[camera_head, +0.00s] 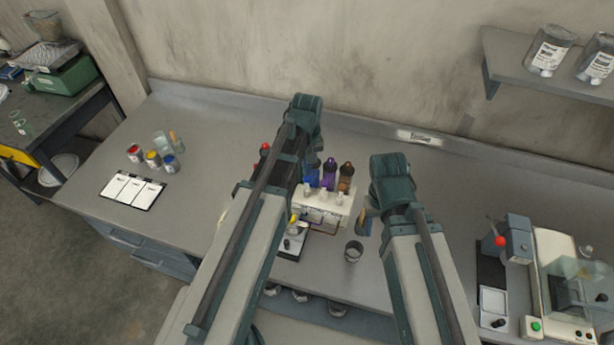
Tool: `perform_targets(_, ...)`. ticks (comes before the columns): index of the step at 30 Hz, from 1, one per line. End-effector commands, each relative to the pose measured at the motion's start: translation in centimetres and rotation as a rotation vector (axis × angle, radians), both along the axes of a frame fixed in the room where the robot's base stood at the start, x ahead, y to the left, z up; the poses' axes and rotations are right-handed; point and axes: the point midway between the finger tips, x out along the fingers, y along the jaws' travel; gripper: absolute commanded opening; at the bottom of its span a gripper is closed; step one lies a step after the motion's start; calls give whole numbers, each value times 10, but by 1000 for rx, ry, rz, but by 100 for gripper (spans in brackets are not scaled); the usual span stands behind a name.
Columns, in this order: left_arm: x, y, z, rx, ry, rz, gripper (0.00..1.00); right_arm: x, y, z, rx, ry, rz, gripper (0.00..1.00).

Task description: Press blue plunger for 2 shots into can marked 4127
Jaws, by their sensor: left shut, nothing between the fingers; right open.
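A white dispenser (322,208) stands mid-bench with a row of coloured plungers. The blue plunger (312,179) is partly hidden by my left arm; purple (329,174) and brown (346,178) ones stand to its right, and a red top (265,149) shows left of the arm. My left gripper (313,163) is shut and empty, close above the blue plunger; I cannot tell whether it touches. My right gripper (364,222) is open and empty, right of the dispenser. A small open grey can (353,251) stands in front of the dispenser. I cannot read any 4127 mark.
Red (134,153), yellow (153,159) and blue (171,163) paint pots stand left, behind a card board (131,190). A small dark device (292,243) lies before the dispenser. A machine (563,280) occupies the right. The bench between pots and dispenser is clear.

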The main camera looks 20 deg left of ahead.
Motion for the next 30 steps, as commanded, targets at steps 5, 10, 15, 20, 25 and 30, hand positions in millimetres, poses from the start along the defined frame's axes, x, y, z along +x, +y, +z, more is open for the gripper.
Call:
perform_targets(5,0,0,1,0,0,0,0,0,0,1,0,0,0,50)
perform_targets(10,0,0,10,0,0,0,0,0,0,10,0,0,0,50)
perform_targets(15,0,0,27,0,0,0,0,0,0,27,0,0,0,50)
perform_targets(20,0,0,42,0,0,0,0,0,0,42,0,0,0,50)
perform_targets(25,0,0,52,0,0,0,0,0,0,52,0,0,0,50)
perform_targets(30,0,0,50,0,0,0,0,0,0,50,0,0,0,50)
